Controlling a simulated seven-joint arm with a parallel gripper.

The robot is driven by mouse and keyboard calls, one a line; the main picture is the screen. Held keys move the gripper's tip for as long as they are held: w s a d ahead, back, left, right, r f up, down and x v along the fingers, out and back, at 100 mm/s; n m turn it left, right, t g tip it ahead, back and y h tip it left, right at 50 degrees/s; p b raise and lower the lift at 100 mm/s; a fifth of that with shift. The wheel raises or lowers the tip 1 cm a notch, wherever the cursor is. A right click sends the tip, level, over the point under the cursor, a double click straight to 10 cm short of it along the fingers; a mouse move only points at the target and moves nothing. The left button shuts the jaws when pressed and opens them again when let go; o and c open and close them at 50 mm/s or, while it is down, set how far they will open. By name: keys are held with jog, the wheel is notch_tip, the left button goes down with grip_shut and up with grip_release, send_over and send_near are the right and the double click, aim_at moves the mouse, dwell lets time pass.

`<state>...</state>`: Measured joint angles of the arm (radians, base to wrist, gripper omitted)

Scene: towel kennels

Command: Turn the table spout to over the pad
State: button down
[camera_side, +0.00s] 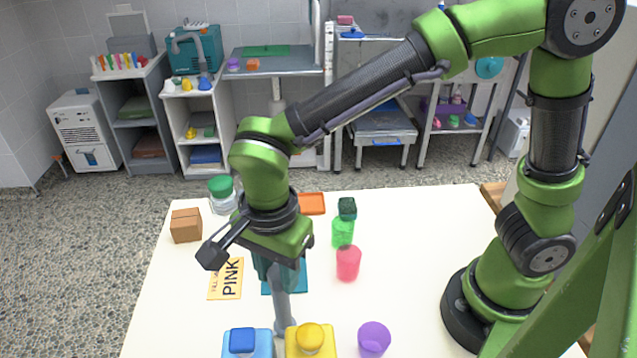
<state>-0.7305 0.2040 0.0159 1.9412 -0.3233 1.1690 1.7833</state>
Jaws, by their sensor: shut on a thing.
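The table spout (282,307) is a grey metal tube at the front middle of the table, just behind the yellow container. Its upper part is hidden by my wrist. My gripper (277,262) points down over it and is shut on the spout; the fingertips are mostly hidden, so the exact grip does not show. The teal pad (298,280) lies flat on the table around and behind the spout in this view, partly covered by my gripper. I cannot tell whether the spout's outlet is over the pad.
A yellow container (320,347) and blue container (235,346) stand at the front, beside a purple cup (374,340).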

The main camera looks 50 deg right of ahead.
jog(key=shift+m, duration=1.1)
jog(key=c, duration=0.8)
grip_release()
notch_tip(320, 180, up, 17)
jog(key=shift+f, duration=0.1)
